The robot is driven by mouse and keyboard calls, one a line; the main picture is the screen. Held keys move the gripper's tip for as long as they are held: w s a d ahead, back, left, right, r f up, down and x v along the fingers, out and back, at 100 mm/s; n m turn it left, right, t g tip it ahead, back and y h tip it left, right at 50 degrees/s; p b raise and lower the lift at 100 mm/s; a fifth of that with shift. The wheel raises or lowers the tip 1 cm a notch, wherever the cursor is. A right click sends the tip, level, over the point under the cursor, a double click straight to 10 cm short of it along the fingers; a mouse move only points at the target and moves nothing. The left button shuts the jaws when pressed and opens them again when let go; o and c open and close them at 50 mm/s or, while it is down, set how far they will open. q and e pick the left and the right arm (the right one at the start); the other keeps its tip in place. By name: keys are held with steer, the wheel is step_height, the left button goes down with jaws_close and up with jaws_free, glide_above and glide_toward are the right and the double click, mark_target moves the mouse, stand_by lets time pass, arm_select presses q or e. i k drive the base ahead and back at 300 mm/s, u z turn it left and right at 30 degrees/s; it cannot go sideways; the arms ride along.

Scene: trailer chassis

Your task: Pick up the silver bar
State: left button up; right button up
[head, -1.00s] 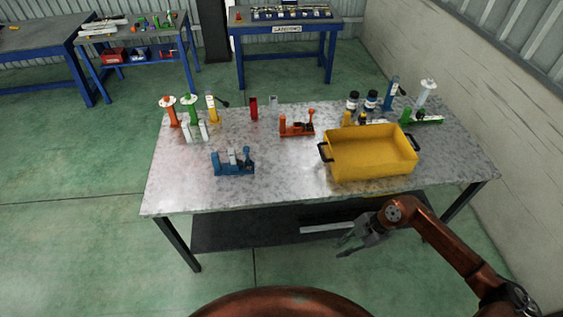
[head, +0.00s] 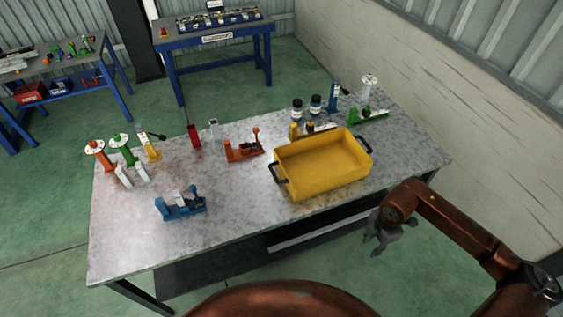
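A small upright silver bar (head: 214,129) stands towards the back left of the grey table (head: 235,205), just right of a red block (head: 194,136). Two more pale silver pieces (head: 141,173) stand at the left, in front of the green-based stand. I cannot tell from the view alone which of these the task means. My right gripper (head: 392,240) hangs in front of the table's right front edge, right of the yellow bin. Its fingers are spread and empty, well apart from the silver pieces. My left gripper is not in view.
A yellow bin (head: 328,175) with black handles fills the table's right middle. A red-orange clamp (head: 244,150) and blue clamp (head: 181,207) stand left of it. Bottles and holders line the back right. The front middle of the table is clear.

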mark_target(181, 199)
steer(key=u, duration=0.05)
steer(key=i, duration=1.2)
steer(key=u, duration=3.05)
